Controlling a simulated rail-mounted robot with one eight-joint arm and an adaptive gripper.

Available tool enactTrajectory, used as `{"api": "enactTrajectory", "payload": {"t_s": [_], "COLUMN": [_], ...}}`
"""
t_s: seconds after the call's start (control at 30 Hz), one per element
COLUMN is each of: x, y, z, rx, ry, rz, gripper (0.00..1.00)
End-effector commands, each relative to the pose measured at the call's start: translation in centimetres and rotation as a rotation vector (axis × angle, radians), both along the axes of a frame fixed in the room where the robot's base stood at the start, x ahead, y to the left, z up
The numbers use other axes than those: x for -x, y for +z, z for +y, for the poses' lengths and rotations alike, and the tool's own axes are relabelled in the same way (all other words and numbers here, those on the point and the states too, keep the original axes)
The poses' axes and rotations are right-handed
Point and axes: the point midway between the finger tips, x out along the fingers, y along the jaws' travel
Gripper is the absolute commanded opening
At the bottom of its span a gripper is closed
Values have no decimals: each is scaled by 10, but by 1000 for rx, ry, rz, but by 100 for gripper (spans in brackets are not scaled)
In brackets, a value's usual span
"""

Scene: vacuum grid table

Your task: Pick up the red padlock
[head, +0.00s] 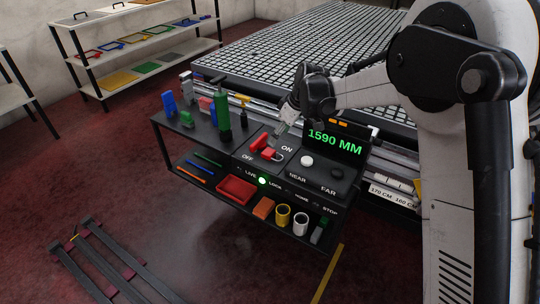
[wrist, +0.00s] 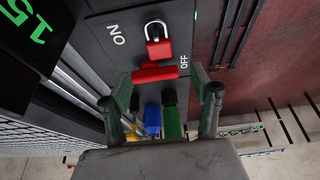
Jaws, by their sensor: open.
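The red padlock (wrist: 158,48) with a silver shackle lies on the dark panel between the ON and OFF labels in the wrist view. In the head view the padlock (head: 267,153) has its shackle to the right. A red bar-shaped handle (wrist: 155,74) lies beside it, closer to my gripper, and also shows in the head view (head: 258,141). My gripper (wrist: 162,76) is open and empty, its two fingers spread to either side of the red handle in the picture. In the head view my gripper (head: 284,122) is above and behind the padlock. Its exact height cannot be told.
Green bottle-like item (head: 223,122), blue block (head: 168,102) and other items stand left on the console. A display (head: 335,140) reading 1590 MM and a white knob (head: 307,160) are to the right. A lower shelf holds a red tray (head: 236,188) and cups. The grid table (head: 310,50) lies behind.

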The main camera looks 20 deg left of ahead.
Motion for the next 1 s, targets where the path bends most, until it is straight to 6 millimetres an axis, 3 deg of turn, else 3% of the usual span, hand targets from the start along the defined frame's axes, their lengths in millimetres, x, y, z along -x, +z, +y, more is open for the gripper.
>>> {"api": "enactTrajectory", "payload": {"t_s": [0.2,0.53,0.83,1.0], "x": [-4,-5,-9,-10], "y": [-35,-52,-89,-95], "z": [13,20,33,36], "rx": [0,0,0,0], "ry": [-1,-1,-1,-2], "rz": [-1,-1,-1,0], "gripper": [59,59,59,59]}}
